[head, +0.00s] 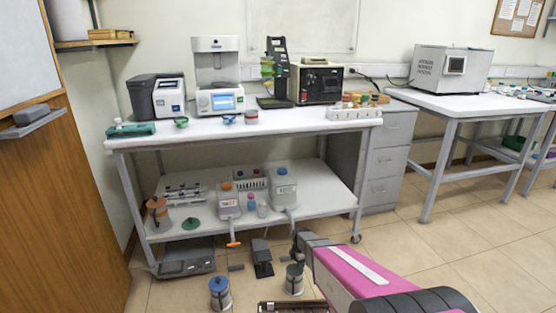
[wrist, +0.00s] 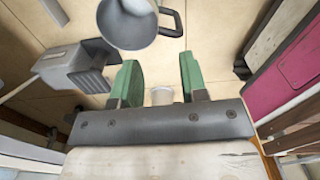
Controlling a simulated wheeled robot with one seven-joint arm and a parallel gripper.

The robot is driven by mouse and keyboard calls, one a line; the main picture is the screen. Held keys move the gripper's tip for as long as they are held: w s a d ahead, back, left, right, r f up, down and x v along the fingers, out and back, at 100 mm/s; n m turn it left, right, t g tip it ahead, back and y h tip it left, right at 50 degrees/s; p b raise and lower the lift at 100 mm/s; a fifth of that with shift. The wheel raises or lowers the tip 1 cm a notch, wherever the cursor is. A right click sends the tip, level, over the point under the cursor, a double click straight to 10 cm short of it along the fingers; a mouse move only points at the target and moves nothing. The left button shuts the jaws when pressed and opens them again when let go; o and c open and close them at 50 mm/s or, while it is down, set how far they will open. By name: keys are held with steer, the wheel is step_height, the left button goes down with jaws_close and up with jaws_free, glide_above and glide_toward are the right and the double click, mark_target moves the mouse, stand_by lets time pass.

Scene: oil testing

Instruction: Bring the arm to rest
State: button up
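My arm (head: 350,270) enters the head view from the bottom right as a pink link with a dark joint at its far end. It reaches in front of the bench, low over the floor. My gripper's fingers cannot be made out in the head view. In the wrist view my gripper (wrist: 160,78) has two green fingers standing apart with nothing clasped between them. A small pale round thing (wrist: 161,96) shows in the gap, beyond the fingers.
A white workbench (head: 290,124) with instruments and a loaded lower shelf (head: 325,190) stands ahead. A blue-topped container (head: 220,292) and a grey one (head: 294,280) show near the bottom. A metal cup (wrist: 128,22) lies near the fingers' far side. Tiled floor at right is clear.

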steer(key=s+d+r+m, duration=0.2)
steer(key=s+r+m, duration=0.4)
steer(key=r, duration=0.4)
steer(key=s+d+r+m, duration=0.2)
steer(key=s+r+m, duration=0.5)
steer(key=r, duration=0.3)
steer(key=s+d+r+m, duration=0.2)
steer(key=s+r+m, duration=0.4)
steer(key=r+m, duration=0.2)
step_height(320, 180, up, 2)
steer(key=shift+s+d+r, duration=0.1)
steer(key=shift+s+d, duration=0.05)
